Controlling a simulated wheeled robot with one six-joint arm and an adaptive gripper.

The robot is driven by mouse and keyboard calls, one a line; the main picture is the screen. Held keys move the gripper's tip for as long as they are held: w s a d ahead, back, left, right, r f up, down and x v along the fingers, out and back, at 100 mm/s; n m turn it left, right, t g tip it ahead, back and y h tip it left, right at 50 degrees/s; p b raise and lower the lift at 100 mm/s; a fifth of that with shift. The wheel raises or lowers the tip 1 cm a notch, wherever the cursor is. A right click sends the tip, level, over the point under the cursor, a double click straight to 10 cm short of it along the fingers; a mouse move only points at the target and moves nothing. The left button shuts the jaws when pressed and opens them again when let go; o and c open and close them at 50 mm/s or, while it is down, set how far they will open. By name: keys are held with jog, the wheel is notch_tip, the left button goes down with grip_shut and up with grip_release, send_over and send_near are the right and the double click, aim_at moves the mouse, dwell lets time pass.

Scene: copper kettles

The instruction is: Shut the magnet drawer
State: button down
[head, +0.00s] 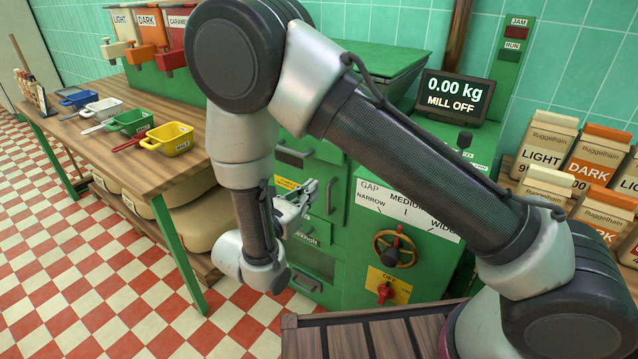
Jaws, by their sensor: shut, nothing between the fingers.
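A green mill cabinet (350,275) stands in the middle, with green drawer fronts and metal handles on its left part. My arm covers much of this area, and the small labels are hard to read, so I cannot tell for certain which front is the magnet drawer or how far it stands out. One front with a handle (293,157) shows above my gripper, and another handle (306,282) shows low down. My gripper (309,190) is shut and empty, close in front of the drawer fronts; I cannot tell whether it touches one.
A wooden table (92,152) with white, green and yellow scoops stands at the left. A gap dial with a handwheel (395,248) and a red switch (385,292) sit right of the drawers. A display (453,97) reads 0.00 kg, MILL OFF. Chequered floor (90,290) is clear.

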jog(key=w+r+m+g+y, duration=0.35)
jog(key=r+g, duration=0.25)
jog(key=r, duration=0.7)
notch_tip(320, 180, down, 4)
jog(key=a+n+g+y, duration=0.1)
jog(key=a+n+y, duration=0.1)
jog(key=a+n, duration=0.1)
jog(key=w+d+r+x, duration=0.1)
jog(key=r+x, duration=0.1)
jog(key=x, duration=1)
jog(key=shift+w+d+f+n, duration=0.2)
jog(key=shift+w+d+n, duration=0.2)
jog(key=shift+w, duration=0.1)
